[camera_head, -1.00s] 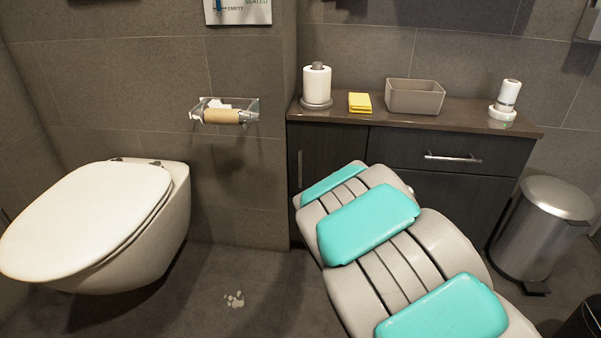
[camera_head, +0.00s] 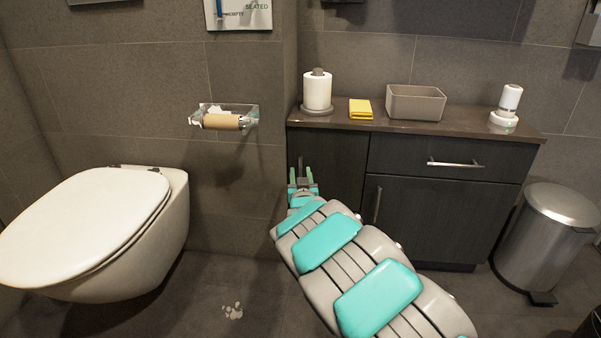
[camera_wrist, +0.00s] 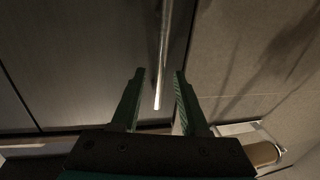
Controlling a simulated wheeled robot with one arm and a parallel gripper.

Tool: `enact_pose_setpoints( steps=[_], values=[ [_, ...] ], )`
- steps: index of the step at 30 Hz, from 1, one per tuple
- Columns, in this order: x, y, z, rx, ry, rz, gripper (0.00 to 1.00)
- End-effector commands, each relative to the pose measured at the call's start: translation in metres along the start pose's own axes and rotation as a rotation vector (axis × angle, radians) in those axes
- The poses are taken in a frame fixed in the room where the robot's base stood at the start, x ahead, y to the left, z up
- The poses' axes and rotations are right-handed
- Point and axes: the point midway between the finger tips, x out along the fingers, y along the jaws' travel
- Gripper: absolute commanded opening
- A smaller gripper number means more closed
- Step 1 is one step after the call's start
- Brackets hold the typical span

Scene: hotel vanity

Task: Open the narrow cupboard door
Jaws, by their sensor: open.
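The narrow cupboard door (camera_head: 338,160) is the dark left panel of the vanity cabinet and looks shut. Its slim metal handle (camera_wrist: 165,35) shows in the wrist view as a long bar, with its lower end in the picture between my fingers. My gripper (camera_head: 301,172) is at the door's left edge, partly covering the handle in the head view. It is open. In the wrist view my green fingers (camera_wrist: 160,72) stand one on each side of the bar, with gaps showing. My arm hides the lower part of the door.
Right of it are a drawer (camera_head: 450,163) and a wider door (camera_head: 425,220). The worktop (camera_head: 350,124) carries a paper roll, yellow cloth, grey box and dispenser. A toilet (camera_head: 90,230) and roll holder (camera_head: 222,120) are left, a steel bin (camera_head: 550,235) right.

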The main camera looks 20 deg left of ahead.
Motion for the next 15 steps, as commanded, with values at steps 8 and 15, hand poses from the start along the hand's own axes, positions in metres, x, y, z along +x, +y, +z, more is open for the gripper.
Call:
enact_pose_setpoints(
  steps=[8, 15],
  values=[
    [0.015, 0.001, 0.001, 0.001, 0.0, 0.0, 0.44],
    [0.017, 0.001, 0.0, 0.0, 0.0, 0.001, 0.44]
  ],
)
